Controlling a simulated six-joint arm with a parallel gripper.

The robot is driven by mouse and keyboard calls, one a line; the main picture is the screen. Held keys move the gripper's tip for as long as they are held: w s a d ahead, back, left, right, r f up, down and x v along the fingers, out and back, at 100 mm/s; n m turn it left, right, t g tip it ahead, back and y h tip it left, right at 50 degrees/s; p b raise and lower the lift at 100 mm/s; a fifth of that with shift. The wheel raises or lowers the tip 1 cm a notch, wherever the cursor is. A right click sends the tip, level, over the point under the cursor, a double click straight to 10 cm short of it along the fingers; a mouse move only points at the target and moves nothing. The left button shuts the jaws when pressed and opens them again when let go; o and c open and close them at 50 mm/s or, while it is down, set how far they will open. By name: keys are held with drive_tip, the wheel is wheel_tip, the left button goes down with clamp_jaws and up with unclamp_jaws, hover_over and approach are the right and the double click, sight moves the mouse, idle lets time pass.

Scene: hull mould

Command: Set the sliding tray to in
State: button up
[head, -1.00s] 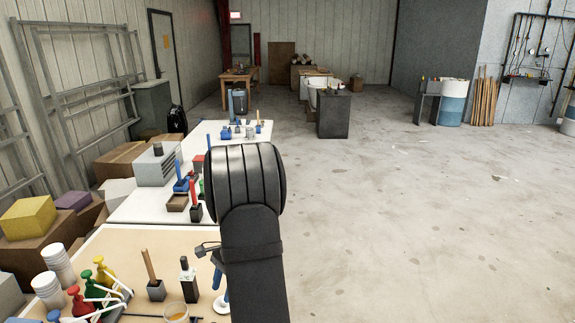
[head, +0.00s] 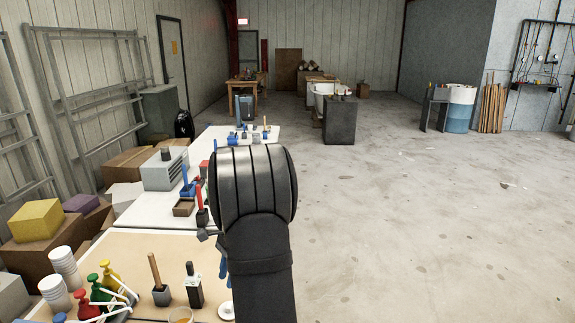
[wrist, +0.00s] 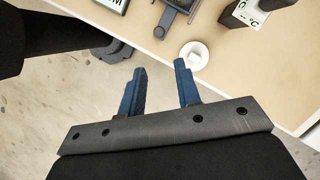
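I cannot pick out the sliding tray for sure in either view. A dark grey and blue fixture (wrist: 182,6) with a flat dark bar is cut off at the top of the wrist view, and I cannot tell whether it is the tray. My gripper (wrist: 160,64) has two blue fingers held apart with nothing between them. They show over the table's edge and the floor, near a white disc (wrist: 186,62) bearing a small white block. In the head view my arm hides most of the gripper; only a bit of blue (head: 223,266) shows.
The near wooden table (head: 130,258) holds red, green and yellow bottles (head: 106,279), white cups (head: 65,267) and upright tools (head: 194,288). A white table (head: 140,212) behind holds a grey box (head: 165,169) and small items. The floor (head: 420,220) to the right is clear.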

clamp_jaws()
drive_tip(key=s+d+f+m+y, duration=0.2)
drive_tip(key=d+f+m+y, duration=0.4)
drive_tip(key=d+f+y, duration=0.9)
drive_tip(key=shift+h, duration=0.9)
drive_tip(key=x, duration=1.5)
drive_tip(key=shift+w+f, duration=0.3)
